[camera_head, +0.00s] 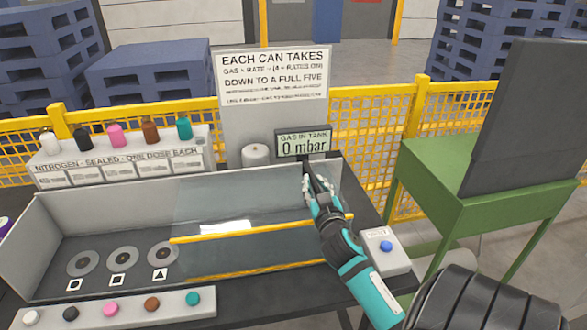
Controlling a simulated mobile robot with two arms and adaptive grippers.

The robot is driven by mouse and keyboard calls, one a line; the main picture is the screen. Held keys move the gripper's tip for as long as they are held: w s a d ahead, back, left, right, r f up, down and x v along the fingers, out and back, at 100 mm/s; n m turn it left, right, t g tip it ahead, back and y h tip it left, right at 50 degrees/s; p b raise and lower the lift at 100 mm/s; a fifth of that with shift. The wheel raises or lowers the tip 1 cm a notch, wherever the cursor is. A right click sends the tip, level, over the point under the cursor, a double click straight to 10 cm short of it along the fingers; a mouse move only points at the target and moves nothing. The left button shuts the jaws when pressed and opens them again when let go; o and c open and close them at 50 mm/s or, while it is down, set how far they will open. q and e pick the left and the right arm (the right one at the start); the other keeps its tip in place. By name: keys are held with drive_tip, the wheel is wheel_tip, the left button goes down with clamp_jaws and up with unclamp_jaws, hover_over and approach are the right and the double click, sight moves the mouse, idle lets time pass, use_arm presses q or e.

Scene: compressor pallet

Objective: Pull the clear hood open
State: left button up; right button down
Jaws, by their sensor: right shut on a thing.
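The clear hood (250,250) is a see-through panel with yellow bars along its front. It covers the right part of the long grey tray (40,240); the tray's left part is uncovered. My right gripper (309,175), teal and black, reaches in from the lower right over the hood's right end. The exact grip spot is hidden by the hand. My left gripper is not in view.
Three round discs (85,263) lie in the tray's open part. A blue-button box (386,247) sits right of the hand. A green stand (470,175) is further right. Coloured-knob strip (110,308) lies in front.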

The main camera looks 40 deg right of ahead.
drive_tip(key=shift+s+d, duration=0.4)
drive_tip(key=shift+d, duration=0.2)
drive_tip(key=c, duration=1.2)
unclamp_jaws()
drive_tip(key=shift+c, duration=0.2)
drive_tip(key=shift+f, duration=0.1)
drive_tip(key=shift+a+f, duration=0.1)
drive_tip(key=shift+a, duration=0.05)
drive_tip(key=v, duration=1.1)
drive_tip(key=shift+s+r, duration=0.25)
drive_tip(key=shift+s, duration=0.1)
drive_tip(key=shift+a, duration=0.15)
